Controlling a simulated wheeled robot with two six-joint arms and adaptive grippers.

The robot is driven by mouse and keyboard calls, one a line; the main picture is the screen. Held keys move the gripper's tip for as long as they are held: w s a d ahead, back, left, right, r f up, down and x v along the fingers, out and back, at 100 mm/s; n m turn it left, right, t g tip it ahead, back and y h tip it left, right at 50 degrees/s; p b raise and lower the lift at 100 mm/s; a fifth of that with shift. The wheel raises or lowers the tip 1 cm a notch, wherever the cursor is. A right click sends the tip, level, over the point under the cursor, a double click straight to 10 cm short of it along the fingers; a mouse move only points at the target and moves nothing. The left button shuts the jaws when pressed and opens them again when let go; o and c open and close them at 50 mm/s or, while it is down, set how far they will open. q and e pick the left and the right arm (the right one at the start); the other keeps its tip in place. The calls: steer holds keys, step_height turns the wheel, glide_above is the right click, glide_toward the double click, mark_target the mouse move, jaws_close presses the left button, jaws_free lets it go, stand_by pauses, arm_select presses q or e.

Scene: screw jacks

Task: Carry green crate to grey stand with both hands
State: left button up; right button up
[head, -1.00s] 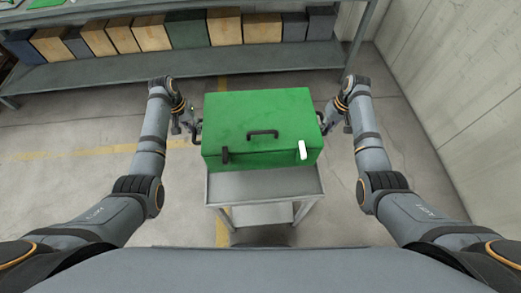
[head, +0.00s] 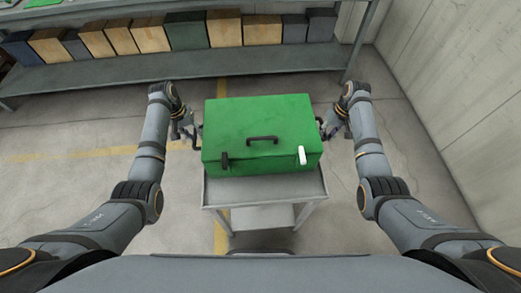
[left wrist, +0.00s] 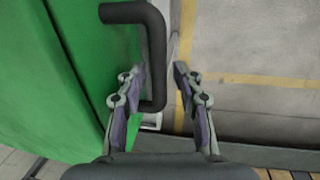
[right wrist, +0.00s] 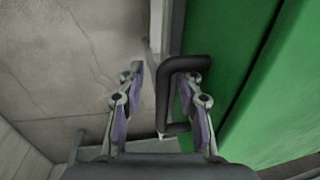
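The green crate (head: 262,128) is on top of the grey stand (head: 263,188), level, with its latched front toward me. It has a black handle on its lid and a dark bar handle at each end. My left gripper (head: 190,133) is at the left end; in the left wrist view its open fingers (left wrist: 158,78) stand either side of the left handle (left wrist: 153,55). My right gripper (head: 328,131) is at the right end; in the right wrist view its open fingers (right wrist: 163,82) stand either side of the right handle's bar (right wrist: 164,100). Neither gripper is closed on its handle.
A long grey shelf (head: 120,81) with a row of several boxes (head: 151,36) runs along the back. A concrete wall (head: 445,90) is on the right. The floor has yellow lines (head: 70,153) and is clear to the left of the stand.

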arm_select(q)
steer(key=shift+d, duration=0.1)
arm_select(e)
steer(key=shift+a, duration=0.15)
arm_select(q)
step_height(320, 180, up, 12)
steer(key=a, duration=0.2)
arm_select(e)
step_height(320, 180, up, 12)
steer(key=d, duration=0.2)
steer(key=shift+w, duration=0.2)
arm_select(q)
steer(key=shift+s+f, duration=0.1)
arm_select(e)
steer(key=shift+d, duration=0.1)
arm_select(q)
steer(key=shift+f, duration=0.1)
arm_select(e)
steer(key=shift+s+f, duration=0.1)
steer(key=shift+f, duration=0.05)
